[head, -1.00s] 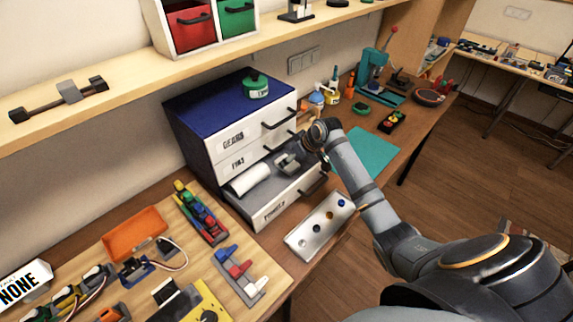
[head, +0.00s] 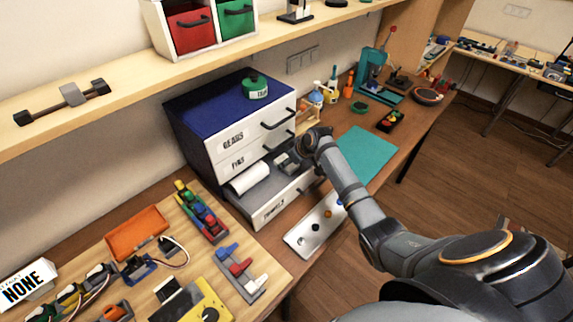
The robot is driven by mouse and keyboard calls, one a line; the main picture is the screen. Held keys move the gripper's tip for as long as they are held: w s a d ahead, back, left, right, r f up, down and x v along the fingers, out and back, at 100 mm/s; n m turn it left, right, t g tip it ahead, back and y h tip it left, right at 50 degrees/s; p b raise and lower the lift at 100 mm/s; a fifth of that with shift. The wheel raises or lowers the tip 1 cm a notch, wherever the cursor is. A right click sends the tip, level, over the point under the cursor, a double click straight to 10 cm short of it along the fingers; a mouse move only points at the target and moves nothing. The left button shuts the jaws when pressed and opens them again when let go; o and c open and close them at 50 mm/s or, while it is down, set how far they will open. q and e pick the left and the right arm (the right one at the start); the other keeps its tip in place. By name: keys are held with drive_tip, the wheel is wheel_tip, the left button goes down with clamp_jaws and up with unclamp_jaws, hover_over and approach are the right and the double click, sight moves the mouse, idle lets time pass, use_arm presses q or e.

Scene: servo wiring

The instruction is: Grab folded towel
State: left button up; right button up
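A white folded or rolled towel (head: 250,178) lies at the left end of the open bottom drawer (head: 266,213) of a blue-topped cabinet. My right gripper (head: 284,163) reaches over the same drawer from the right, to the right of the towel and apart from it. Its fingers are small and partly hidden by the wrist, so I cannot tell whether they are open or shut. My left gripper is not in view.
The upper drawers (head: 238,148) are closed, with handles sticking out. A metal tray (head: 300,240) with small round parts lies in front of the drawer. A wooden board (head: 205,268) with servo parts is at left. A teal mat (head: 372,155) lies right of the cabinet.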

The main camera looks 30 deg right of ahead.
drive_tip(key=shift+r, duration=0.1)
drive_tip(key=shift+r, duration=0.3)
drive_tip(key=s+d+r+b, duration=0.1)
drive_tip(key=s+d+r, duration=0.1)
drive_tip(key=d+r, duration=0.1)
drive_tip(key=s+d+r+b, duration=0.2)
drive_tip(key=s+d+r, duration=0.1)
drive_tip(key=r, duration=0.1)
drive_tip(key=s+d+r+b, duration=0.1)
drive_tip(key=s+d+r, duration=0.2)
drive_tip(key=r, duration=0.1)
drive_tip(key=shift+d+r+b, duration=0.15)
drive_tip(key=shift+d+b, duration=0.15)
drive_tip(key=shift+d, duration=0.1)
drive_tip(key=shift+s+d+r, duration=0.45)
drive_tip(key=shift+s+r, duration=0.05)
